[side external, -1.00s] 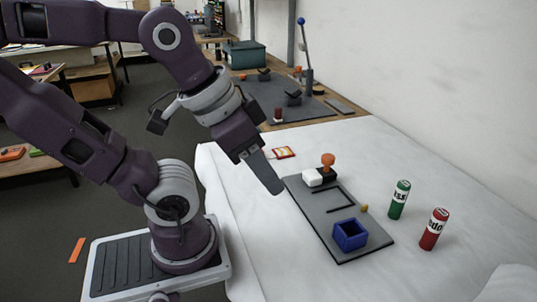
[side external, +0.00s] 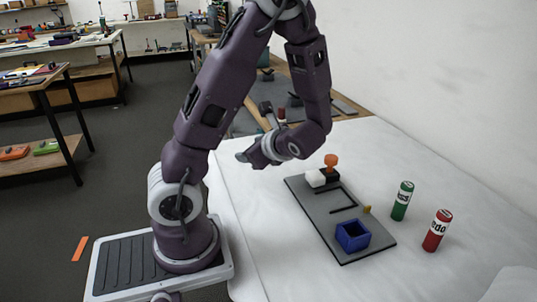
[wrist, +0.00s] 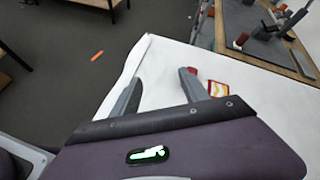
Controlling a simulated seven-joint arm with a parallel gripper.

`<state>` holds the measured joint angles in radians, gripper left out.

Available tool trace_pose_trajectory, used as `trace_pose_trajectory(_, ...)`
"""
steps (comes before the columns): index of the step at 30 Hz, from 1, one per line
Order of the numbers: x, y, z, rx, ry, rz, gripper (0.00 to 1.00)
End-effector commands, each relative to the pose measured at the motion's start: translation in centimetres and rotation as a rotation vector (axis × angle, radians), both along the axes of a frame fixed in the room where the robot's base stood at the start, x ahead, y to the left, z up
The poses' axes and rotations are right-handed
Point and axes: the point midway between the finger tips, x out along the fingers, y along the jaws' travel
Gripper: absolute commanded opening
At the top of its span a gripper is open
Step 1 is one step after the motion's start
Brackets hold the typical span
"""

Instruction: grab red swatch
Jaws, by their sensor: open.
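A flat red-bordered card with a pale yellow and white face (wrist: 218,89), the likeliest red swatch, lies on the white tabletop in the wrist view, just right of my right finger. It is hidden behind my arm in the side view. My gripper (wrist: 158,87) is open and empty over the white cloth, its two grey fingers apart. It also shows in the side view (side external: 247,157), tilted, left of the grey board. A small red patch shows at the right fingertip; I cannot tell what it is.
The front cloth is clear.

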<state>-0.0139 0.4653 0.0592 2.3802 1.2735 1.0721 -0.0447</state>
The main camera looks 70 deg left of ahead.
Motion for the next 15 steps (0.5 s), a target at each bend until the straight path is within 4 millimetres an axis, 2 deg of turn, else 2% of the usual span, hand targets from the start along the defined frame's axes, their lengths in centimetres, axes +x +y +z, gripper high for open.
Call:
trace_pose_trajectory(1, 1.1, 1.4, -1.5, 0.040, 0.113, -0.092, 0.53)
trace_pose_trajectory(3, 2.8, 2.9, -3.2, 0.079, 0.227, -0.213, 0.53)
trace_pose_trajectory(6, 4.3, 3.9, -5.1, 0.104, 0.325, -0.328, 0.53)
trace_pose_trajectory(10, 4.9, 4.8, -6.2, 0.111, 0.362, -0.374, 0.53)
trace_pose_trajectory(15, 5.3, 7.2, -7.0, 0.111, 0.359, -0.372, 0.53)
